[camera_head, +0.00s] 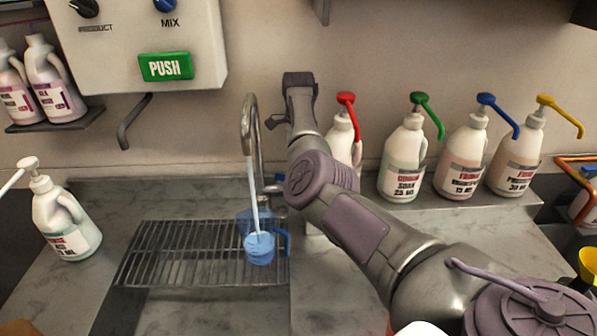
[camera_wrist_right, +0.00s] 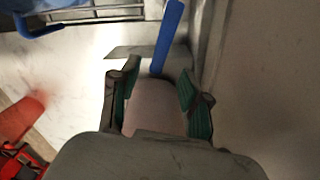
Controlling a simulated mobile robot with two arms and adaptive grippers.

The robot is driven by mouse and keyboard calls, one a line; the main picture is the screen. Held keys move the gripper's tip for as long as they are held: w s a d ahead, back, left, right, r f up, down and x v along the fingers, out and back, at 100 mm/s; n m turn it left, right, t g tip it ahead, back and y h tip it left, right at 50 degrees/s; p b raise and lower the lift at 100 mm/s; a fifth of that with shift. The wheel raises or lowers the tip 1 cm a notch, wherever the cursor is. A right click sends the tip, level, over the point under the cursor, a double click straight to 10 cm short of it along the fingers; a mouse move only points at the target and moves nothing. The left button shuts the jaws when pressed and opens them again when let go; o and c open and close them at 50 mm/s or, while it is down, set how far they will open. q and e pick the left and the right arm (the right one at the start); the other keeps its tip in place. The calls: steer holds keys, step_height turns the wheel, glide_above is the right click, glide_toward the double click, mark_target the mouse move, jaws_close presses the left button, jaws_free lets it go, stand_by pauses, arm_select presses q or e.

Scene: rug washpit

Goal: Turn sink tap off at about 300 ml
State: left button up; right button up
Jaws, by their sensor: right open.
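The sink tap (camera_head: 250,118) is a curved metal spout with a water stream running down from it. The stream falls into a clear jug (camera_head: 243,228) with a blue handle, standing on the wire rack. Light blue water shows in the jug, but no volume marks are readable. A blue lever (camera_wrist_right: 167,38) lies just ahead of my right gripper (camera_wrist_right: 155,90); its fingers are apart and do not appear to hold it. In the head view, my right arm crosses in front of the tap's right side and largely hides the lever. My left gripper is out of view.
The wire rack (camera_head: 170,255) spans the sink. Pump bottles with red, green (camera_head: 404,165), blue and yellow spouts stand along the back right, the red-topped one partly behind my arm. Another pump bottle (camera_head: 66,225) stands left. A panel with a green PUSH button (camera_head: 165,67) hangs above.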

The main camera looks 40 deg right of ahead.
step_height(320, 180, up, 7)
steer(key=shift+f, duration=0.15)
stand_by(2.1)
step_height(320, 180, down, 12)
steer(key=p, duration=0.4)
stand_by(0.5)
steer(key=shift+c, duration=0.4)
jaws_close()
